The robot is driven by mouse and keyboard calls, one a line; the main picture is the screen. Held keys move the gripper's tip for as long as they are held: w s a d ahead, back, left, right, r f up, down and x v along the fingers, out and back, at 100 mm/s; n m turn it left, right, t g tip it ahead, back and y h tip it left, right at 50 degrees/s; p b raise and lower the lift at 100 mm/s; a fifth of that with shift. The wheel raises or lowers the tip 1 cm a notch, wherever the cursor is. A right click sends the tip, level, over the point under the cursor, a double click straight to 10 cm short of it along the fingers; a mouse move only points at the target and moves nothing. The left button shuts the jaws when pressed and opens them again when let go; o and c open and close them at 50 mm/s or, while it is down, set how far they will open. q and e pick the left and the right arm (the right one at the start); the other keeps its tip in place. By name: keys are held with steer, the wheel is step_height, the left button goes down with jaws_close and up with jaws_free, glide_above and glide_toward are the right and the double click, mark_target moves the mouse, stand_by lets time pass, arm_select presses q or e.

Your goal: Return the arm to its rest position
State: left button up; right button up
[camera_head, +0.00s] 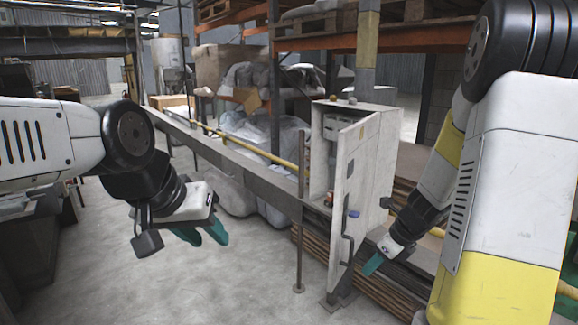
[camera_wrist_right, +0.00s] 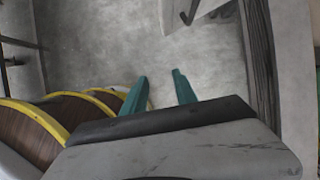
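My left gripper (camera_head: 204,236) hangs over the open floor at the left of the head view, its teal fingers pointing down and to the right. Its two fingers show a gap and nothing is between them. My right gripper (camera_head: 372,265) is low at the right, beside the open cabinet door. In the right wrist view its teal fingers (camera_wrist_right: 160,90) stand apart with only floor between them. The grey cabinet (camera_head: 390,150) stands upright with its door (camera_head: 352,200) swung open. The door has a dark handle and a blue latch.
A long grey rail (camera_head: 235,160) with a yellow pipe runs from the back to the cabinet. Stacked brown sheets (camera_head: 375,290) lie low beside the cabinet, near my right arm. Orange racking (camera_head: 330,43) with wrapped goods stands behind. The concrete floor (camera_head: 190,290) in front is clear.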

steer(key=w+d+r+m+t+h, duration=0.2)
steer(key=r+m+t, duration=0.1)
steer(key=r+m, duration=0.55)
steer(key=w+d+r+m+t+h, duration=0.1)
steer(key=w+r+m+t+h, duration=0.15)
steer(key=r+m, duration=0.65)
steer(key=s+a+r+m, duration=0.25)
steer(key=s+m, duration=0.85)
steer(key=m, duration=0.6)
steer(key=s+a+m+g+y, duration=0.3)
steer(key=s+a+m, duration=0.5)
steer(key=s+m, duration=0.1)
steer(key=shift+s+a+r, duration=0.4)
steer(key=shift+s, duration=0.2)
steer(key=shift+y, duration=0.25)
